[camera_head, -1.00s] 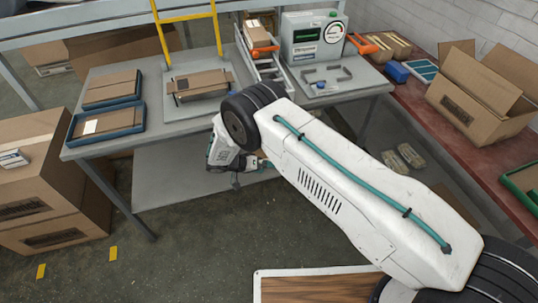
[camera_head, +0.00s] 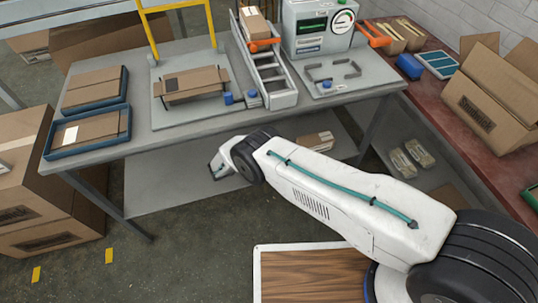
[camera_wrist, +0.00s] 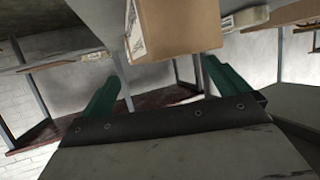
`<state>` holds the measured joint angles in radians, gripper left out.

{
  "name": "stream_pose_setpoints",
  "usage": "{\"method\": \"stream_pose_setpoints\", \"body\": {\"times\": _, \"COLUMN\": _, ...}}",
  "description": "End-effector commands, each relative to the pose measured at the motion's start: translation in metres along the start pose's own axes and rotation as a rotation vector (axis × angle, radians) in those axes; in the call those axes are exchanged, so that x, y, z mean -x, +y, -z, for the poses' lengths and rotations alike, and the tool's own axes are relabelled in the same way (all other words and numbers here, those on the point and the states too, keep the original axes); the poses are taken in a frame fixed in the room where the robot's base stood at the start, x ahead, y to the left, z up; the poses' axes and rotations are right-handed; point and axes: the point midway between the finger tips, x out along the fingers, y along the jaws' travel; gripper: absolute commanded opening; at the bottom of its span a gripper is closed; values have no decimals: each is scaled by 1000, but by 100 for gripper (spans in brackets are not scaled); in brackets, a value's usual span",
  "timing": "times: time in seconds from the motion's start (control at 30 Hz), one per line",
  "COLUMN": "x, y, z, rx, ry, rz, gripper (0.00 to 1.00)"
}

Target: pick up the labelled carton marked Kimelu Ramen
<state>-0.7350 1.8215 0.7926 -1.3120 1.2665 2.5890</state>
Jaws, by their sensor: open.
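In the wrist view a brown carton (camera_wrist: 178,28) with a printed white label on its left side fills the top middle. Its lettering is too small to read, so I cannot confirm the name. My gripper (camera_wrist: 160,70) is open, with its two green fingers apart. The carton appears beyond the fingertips; the right fingertip overlaps its lower right corner in the picture. In the head view my wrist reaches low beside the workbench's lower shelf, and the fingers cannot be made out. A carton (camera_head: 318,141) lies on that shelf, partly hidden by my arm.
The grey workbench (camera_head: 190,127) stands above the lower shelf (camera_head: 165,185). It carries blue trays (camera_head: 88,134), a press frame (camera_head: 149,35) and a grey machine (camera_head: 312,32). Stacked boxes (camera_head: 35,215) stand at left, an open carton (camera_head: 490,105) at right. Floor in front is partly clear.

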Motion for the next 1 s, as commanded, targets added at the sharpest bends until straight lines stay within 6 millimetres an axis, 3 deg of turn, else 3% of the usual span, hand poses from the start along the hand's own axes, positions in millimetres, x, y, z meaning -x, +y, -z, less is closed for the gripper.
{"method": "stream_pose_setpoints", "body": {"times": 0.3, "x": -44, "y": -5, "z": 1, "rx": 1, "ry": -1, "rz": -1, "gripper": 100}}
{"method": "stream_pose_setpoints", "body": {"times": 0.6, "x": -48, "y": -5, "z": 2, "rx": 2, "ry": -1, "rz": 0, "gripper": 100}}
{"method": "stream_pose_setpoints", "body": {"times": 0.8, "x": -48, "y": -5, "z": 1, "rx": 3, "ry": -1, "rz": -1, "gripper": 46}}
{"method": "stream_pose_setpoints", "body": {"times": 1.0, "x": -48, "y": -4, "z": 1, "rx": 4, "ry": -2, "rz": -1, "gripper": 45}}
